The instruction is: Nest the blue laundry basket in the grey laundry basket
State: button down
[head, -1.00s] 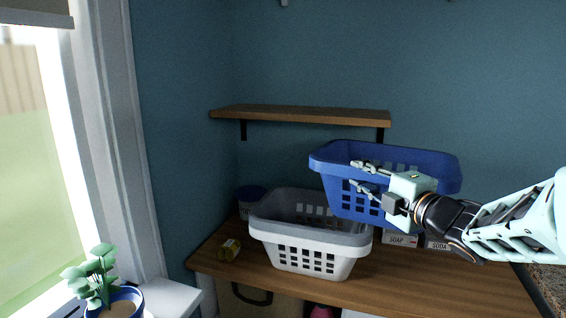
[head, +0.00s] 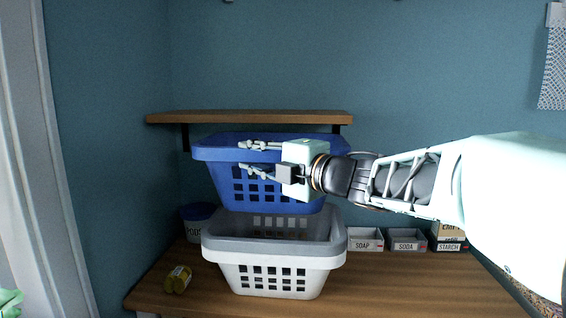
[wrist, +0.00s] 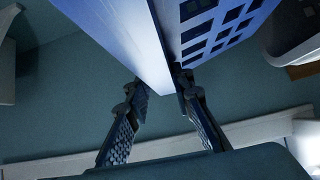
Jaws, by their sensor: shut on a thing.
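The blue laundry basket (head: 228,190) is held upright in the air, above the grey laundry basket and close to its opening. The grey laundry basket (head: 275,282) stands on the wooden counter, with a grey rim and a paler slotted body. My gripper (head: 255,157) is shut on the blue basket's near rim, coming in from the right. In the wrist view, the blue basket's wall (wrist: 120,35) runs between the two fingers (wrist: 160,92). The blue basket's bottom overlaps the grey basket's back rim in the head view; I cannot tell whether they touch.
A wooden shelf (head: 250,117) is on the wall behind the blue basket. A yellow jar (head: 178,279) lies left of the grey basket, and a blue-lidded tub (head: 197,222) stands behind it. Soap (head: 365,240), soda (head: 408,240) and starch (head: 449,240) boxes stand at the right.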

notch_tip(320, 180, down, 13)
jog(key=b, duration=1.1)
jog(key=shift+c, duration=1)
grip_release()
jog(key=shift+f, duration=0.2)
jog(key=shift+d, duration=0.1)
jog(key=shift+s, duration=0.1)
